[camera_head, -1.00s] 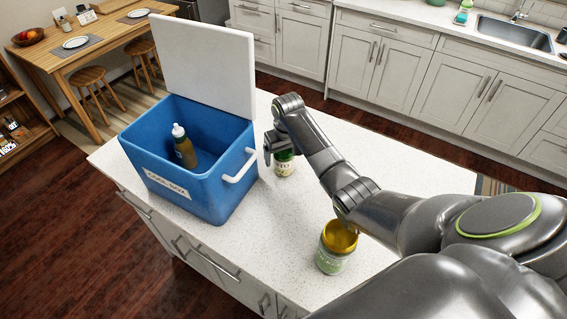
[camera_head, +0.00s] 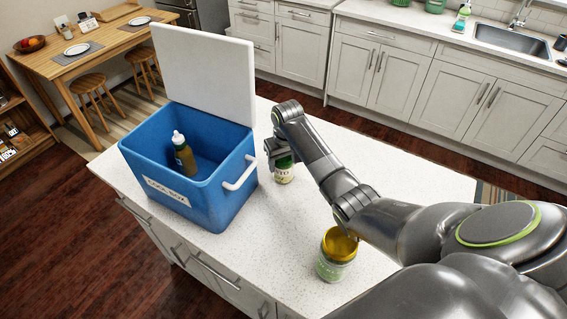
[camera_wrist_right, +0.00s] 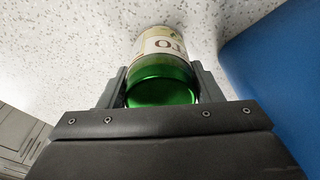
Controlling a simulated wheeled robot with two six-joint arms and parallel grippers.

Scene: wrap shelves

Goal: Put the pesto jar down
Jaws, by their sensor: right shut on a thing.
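The pesto jar (camera_head: 284,172) has a green lid and a pale label. It is at the white counter just right of the blue cool box. My right gripper (camera_head: 274,150) is at its lid. In the right wrist view the jar (camera_wrist_right: 163,62) sits between the two fingers of the gripper (camera_wrist_right: 162,88), which is shut on it. The jar looks upright at the counter surface; I cannot tell whether its base touches. My left gripper is not in view.
The open blue cool box (camera_head: 222,197) holds a bottle (camera_head: 184,155) with a white cap. Its white handle (camera_head: 240,174) faces the jar.

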